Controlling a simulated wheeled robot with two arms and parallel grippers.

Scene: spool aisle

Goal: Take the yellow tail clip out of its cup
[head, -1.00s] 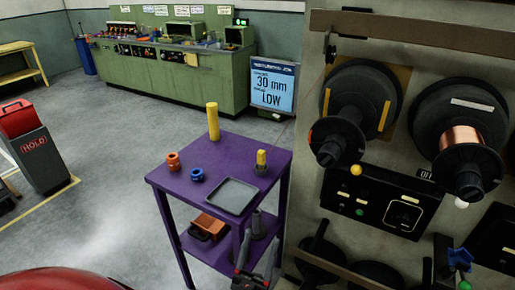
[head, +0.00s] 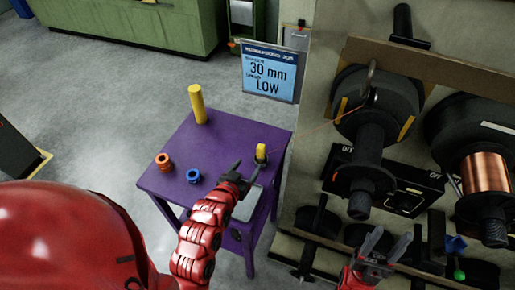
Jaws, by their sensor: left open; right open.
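The yellow tail clip (head: 261,150) stands upright in a small dark cup near the back right corner of the purple cart top (head: 222,147). My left gripper (head: 245,171) is over the cart, just left of and in front of the clip. Its fingers are open and appear apart from the clip. The cup is small and hard to make out. My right gripper (head: 386,243) is open and empty at the lower right, in front of the machine panel.
A yellow post (head: 197,104), an orange ring (head: 162,162) and a blue ring (head: 194,176) stand on the cart. My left arm partly hides a grey tray (head: 248,203). A machine with large spools (head: 376,110) stands close on the right; a thin orange line runs to it.

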